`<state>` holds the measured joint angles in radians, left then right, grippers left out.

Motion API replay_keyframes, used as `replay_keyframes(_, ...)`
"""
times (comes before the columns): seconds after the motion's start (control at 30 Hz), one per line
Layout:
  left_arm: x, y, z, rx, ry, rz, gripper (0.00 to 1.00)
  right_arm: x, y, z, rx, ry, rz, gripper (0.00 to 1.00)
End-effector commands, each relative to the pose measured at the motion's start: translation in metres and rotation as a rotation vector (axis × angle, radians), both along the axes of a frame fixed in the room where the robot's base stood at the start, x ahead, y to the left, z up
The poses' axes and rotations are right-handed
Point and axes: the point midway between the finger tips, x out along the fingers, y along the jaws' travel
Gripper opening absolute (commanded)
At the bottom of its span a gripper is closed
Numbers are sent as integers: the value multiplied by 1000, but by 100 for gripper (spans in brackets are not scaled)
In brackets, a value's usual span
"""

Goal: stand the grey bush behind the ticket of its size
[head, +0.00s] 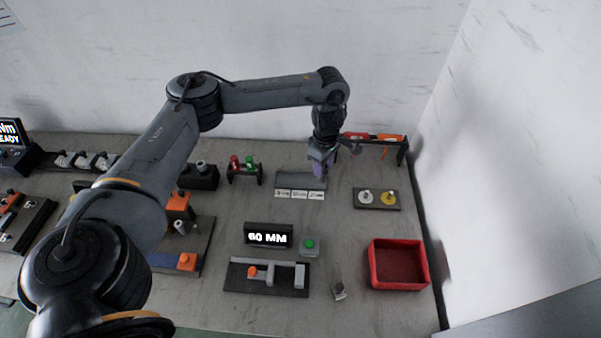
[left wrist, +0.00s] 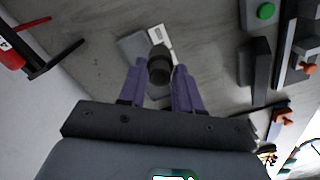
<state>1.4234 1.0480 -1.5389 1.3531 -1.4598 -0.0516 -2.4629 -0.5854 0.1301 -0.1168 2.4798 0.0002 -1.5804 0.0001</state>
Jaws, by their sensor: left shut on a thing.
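My left gripper (head: 319,172) is over the right part of the grey ticket stand (head: 287,180) in the head view. In the left wrist view its purple fingers (left wrist: 160,82) are shut on the grey bush (left wrist: 160,68), a short dark cylinder seen end-on. In the head view the bush is hidden by the gripper. Three white tickets (head: 299,194) line the front edge of the stand; their print is too small to read. A white ticket (left wrist: 161,36) shows just beyond the bush in the left wrist view. I cannot tell whether the bush touches the stand.
A display (head: 268,236) reads 60 MM, beside a green button (head: 309,244). A measuring fixture (head: 266,277) is in front. A red bin (head: 398,264) and a tray with white and yellow discs (head: 377,198) are to the right. A rack (head: 388,138) stands behind the gripper.

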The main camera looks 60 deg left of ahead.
Motion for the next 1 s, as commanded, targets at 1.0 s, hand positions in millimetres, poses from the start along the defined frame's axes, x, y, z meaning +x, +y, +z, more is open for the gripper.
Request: replay_keyframes(1.0, -27, 88, -91, 1, 1, 2, 11, 2, 5, -11, 16, -6, -6, 53)
